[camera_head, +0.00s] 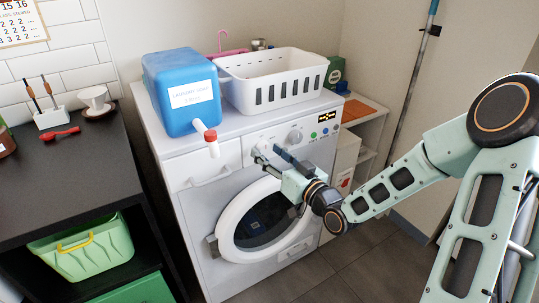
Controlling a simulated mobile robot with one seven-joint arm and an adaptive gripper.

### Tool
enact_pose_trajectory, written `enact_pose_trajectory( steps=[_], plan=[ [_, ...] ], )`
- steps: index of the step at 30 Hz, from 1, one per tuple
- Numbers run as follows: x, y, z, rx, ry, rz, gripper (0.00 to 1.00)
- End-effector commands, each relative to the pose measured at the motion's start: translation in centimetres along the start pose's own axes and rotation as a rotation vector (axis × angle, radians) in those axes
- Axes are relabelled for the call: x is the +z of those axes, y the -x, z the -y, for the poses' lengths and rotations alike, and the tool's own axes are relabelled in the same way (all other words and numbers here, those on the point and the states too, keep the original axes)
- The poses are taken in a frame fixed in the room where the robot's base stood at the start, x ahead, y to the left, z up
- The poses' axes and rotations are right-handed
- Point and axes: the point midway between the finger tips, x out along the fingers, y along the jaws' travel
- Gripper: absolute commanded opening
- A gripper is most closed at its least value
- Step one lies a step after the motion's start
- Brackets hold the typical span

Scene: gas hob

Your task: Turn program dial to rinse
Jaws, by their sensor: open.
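A white washing machine (196,232) stands in the middle with its round door shut. Its front panel bears a round white dial (295,136), with small coloured buttons and a display to its right. The dial's marks are too small to read. My gripper (267,150) is open, its fingers pointing at the panel just left of and below the dial. I cannot tell whether the fingertips touch the panel. The gripper hides part of the panel behind it.
A blue laundry-soap container (180,90) with a red-capped spout and a white basket (270,82) stand on the machine. The spout hangs over the front edge, left of my gripper. A black counter (70,185) is at left; a low shelf (365,108) is at right.

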Motion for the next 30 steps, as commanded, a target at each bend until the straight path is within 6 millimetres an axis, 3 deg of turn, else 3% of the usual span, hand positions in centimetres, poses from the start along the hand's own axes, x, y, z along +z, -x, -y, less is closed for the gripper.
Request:
enact_pose_trajectory(
  steps=[3, 14, 23, 30],
  plan=[
    [0.01, 0.02, 0.01, 0.000, 0.000, 0.000, 0.45],
    [0.02, 0.05, 0.01, 0.000, 0.000, 0.000, 0.06],
    [-0.03, 0.06, 0.02, -0.001, -0.034, -0.001, 0.04],
    [-0.07, 0.06, 0.11, -0.003, -0.164, -0.009, 0.04]
  ],
)
